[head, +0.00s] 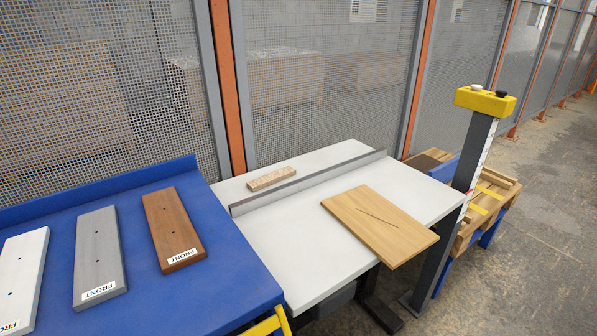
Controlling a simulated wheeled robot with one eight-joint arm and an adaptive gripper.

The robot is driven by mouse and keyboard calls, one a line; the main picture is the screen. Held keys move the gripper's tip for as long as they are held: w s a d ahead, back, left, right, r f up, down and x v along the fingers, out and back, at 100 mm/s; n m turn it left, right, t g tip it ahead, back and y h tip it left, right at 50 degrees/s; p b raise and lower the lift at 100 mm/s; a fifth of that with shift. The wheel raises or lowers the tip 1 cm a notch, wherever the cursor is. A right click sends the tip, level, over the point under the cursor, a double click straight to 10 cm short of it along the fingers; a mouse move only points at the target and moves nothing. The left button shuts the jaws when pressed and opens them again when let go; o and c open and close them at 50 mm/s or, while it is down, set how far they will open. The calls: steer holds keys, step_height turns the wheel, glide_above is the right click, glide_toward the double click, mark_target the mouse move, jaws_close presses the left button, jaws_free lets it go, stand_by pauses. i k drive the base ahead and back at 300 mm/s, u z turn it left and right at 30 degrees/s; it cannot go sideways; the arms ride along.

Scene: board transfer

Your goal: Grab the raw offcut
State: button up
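A small, speckled, light-brown raw offcut (271,178) lies on the white table (285,265), near its back edge. It lies flat behind a low grey fence (308,182) that runs across the table. A larger light wood board (375,222) with a thin dark diagonal line on it lies in front of the fence. Its near right end reaches over the table's edge. My gripper is not in view.
A blue table (190,290) with a raised back edge adjoins on the left. It bears white (22,278), grey (99,255) and brown (172,228) boards labelled FRONT. A yellow-topped post (485,102) and a pallet (480,200) stand at right. Mesh fencing (330,80) closes off the back.

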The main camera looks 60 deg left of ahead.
mark_target(263, 182)
steer(key=i, duration=0.45)
steer(key=u, duration=3.1)
